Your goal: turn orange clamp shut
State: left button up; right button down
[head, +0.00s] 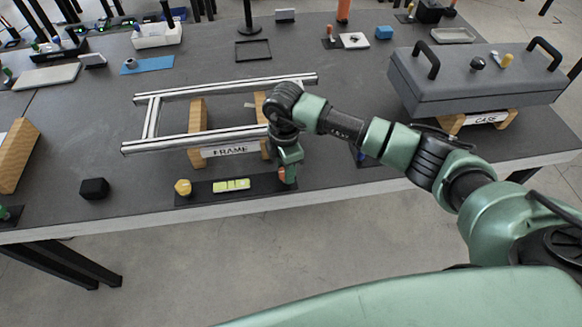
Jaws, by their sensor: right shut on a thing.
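The orange clamp (281,174) is at the right end of a black strip (207,196) along the table's front edge. Only a small orange part of it shows; my gripper hides the rest. My right gripper (288,178) reaches down from above and is shut on the orange clamp. How far the clamp is turned cannot be seen. My left gripper is not in view.
A yellow knob (183,187) and a yellow-green level (231,185) sit on the same strip. A metal frame (190,142) on wooden blocks stands just behind. A grey case (470,85) is at the right. A black block (94,188) lies to the left.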

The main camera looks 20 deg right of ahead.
jog(key=shift+r, duration=0.1)
dwell(0.4)
jog(key=c, duration=0.9)
grip_release()
notch_tip(320, 180, up, 8)
jog(key=shift+f+b, duration=0.15)
jog(key=shift+b, duration=0.55)
